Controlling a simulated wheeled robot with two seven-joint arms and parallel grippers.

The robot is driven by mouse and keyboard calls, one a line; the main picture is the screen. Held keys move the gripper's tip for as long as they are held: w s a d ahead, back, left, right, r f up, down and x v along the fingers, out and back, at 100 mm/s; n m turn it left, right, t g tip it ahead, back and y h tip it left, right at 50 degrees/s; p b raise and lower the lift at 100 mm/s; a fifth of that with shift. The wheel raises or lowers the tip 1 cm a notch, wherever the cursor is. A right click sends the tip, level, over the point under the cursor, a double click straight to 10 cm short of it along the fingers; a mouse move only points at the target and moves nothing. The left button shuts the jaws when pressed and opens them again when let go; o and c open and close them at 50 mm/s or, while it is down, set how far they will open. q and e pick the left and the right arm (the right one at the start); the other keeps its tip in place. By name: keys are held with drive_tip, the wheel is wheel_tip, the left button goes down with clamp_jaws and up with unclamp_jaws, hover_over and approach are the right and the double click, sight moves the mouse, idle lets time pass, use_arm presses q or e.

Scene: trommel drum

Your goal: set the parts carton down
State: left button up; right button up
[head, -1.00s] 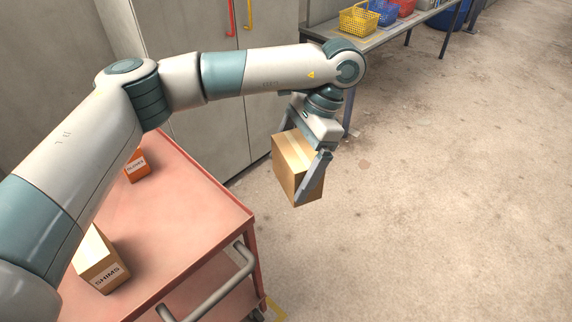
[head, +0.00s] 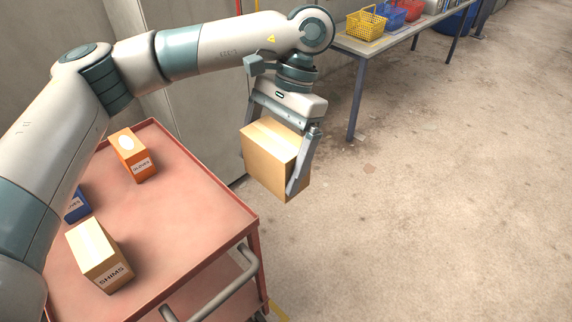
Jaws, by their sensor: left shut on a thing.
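The parts carton (head: 268,160) is a plain brown cardboard box with a lighter tape strip on top. My left gripper (head: 272,157) is shut on it, one finger on each side. The carton hangs in the air close to the right edge of the red cart (head: 205,225), and appears to be above the cart's top level. No label shows on its visible faces. My right gripper is not in view.
On the cart stand a tan SHIMS box (head: 97,255), an orange box (head: 133,155) and a blue box (head: 76,205) partly behind my arm. The cart's right part is bare. A bench (head: 375,42) holds yellow, blue and red baskets at the back.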

use_arm(q)
drive_tip(key=s+a+r+n, duration=0.2)
drive_tip(key=r, duration=0.1)
drive_tip(key=s+a+r+n+h, duration=0.1)
drive_tip(key=r, duration=0.1)
drive_tip(key=shift+s+a+r+n+g, duration=0.2)
drive_tip(key=shift+a+n+g, duration=0.1)
drive_tip(key=shift+a, duration=0.1)
drive_tip(key=shift+w+d, duration=0.1)
drive_tip(key=shift+w, duration=0.05)
drive_tip(key=w+d+n+h, duration=0.2)
drive_tip(key=w+d+n, duration=0.2)
drive_tip(key=w+d, duration=0.5)
drive_tip(key=shift+w+d+n, duration=0.25)
drive_tip(key=shift+d+n, duration=0.05)
drive_tip(key=shift+d, duration=0.5)
